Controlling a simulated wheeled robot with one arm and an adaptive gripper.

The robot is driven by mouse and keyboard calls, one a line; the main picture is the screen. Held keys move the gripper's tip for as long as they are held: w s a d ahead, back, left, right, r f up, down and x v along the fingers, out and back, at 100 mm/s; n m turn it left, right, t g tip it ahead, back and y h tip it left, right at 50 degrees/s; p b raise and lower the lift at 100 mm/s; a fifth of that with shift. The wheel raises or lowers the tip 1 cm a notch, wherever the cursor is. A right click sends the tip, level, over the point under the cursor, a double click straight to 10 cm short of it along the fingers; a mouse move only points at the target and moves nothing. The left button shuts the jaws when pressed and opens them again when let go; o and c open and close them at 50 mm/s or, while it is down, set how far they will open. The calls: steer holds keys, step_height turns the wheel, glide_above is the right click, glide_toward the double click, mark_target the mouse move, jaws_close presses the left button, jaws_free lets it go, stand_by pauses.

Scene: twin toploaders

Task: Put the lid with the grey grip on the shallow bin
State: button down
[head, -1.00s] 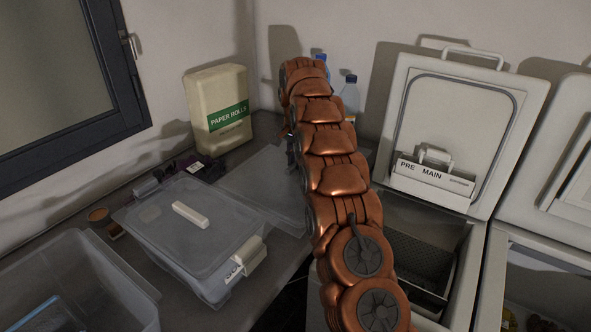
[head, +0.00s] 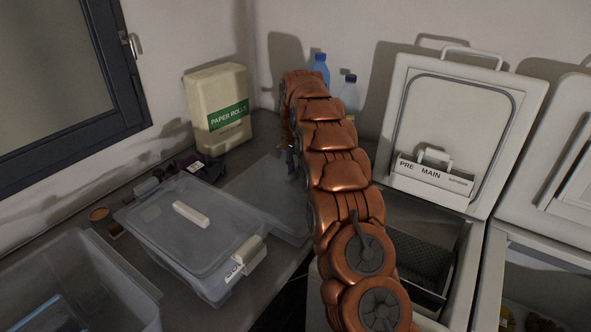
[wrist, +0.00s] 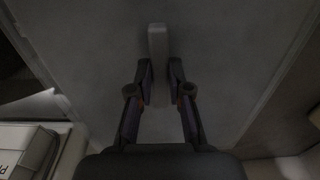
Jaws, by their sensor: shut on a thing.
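A flat translucent lid (head: 258,190) lies behind the lidded bin in the head view, partly hidden by my arm. In the wrist view the lid (wrist: 220,50) fills most of the picture, with a grey bar grip (wrist: 157,40) standing on it. My gripper (wrist: 160,75) is shut on this grip, one finger on each side. In the head view my gripper is mostly hidden behind my copper arm. An open clear bin (head: 115,268) stands at the front left with something blue inside. Another clear bin (head: 190,275) wears a lid with a white grip (head: 191,214); its front label is unreadable.
A paper rolls pack (head: 217,108) stands at the back wall, with bottles (head: 349,95) behind my arm. Dark small items (head: 200,168) lie behind the lidded bin. An open toploader (head: 455,130) stands at the right, its lid raised; a second is beside it.

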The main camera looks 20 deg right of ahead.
steer(key=shift+s+f, duration=0.1)
steer(key=shift+f, duration=0.25)
steer(key=shift+f, duration=0.25)
steer(key=c, duration=1.1)
jaws_free()
steer(key=shift+f, duration=0.1)
steer(key=shift+r, duration=0.2)
steer(key=shift+r+p, duration=0.4)
steer(key=shift+r, duration=0.45)
steer(key=shift+r+b, duration=0.85)
steer(key=shift+r, duration=1.15)
step_height(320, 180, up, 2)
steer(key=shift+r+p, duration=0.25)
steer(key=shift+p, duration=0.2)
step_height(320, 180, up, 5)
steer(key=p, duration=0.4)
steer(key=shift+p, duration=0.4)
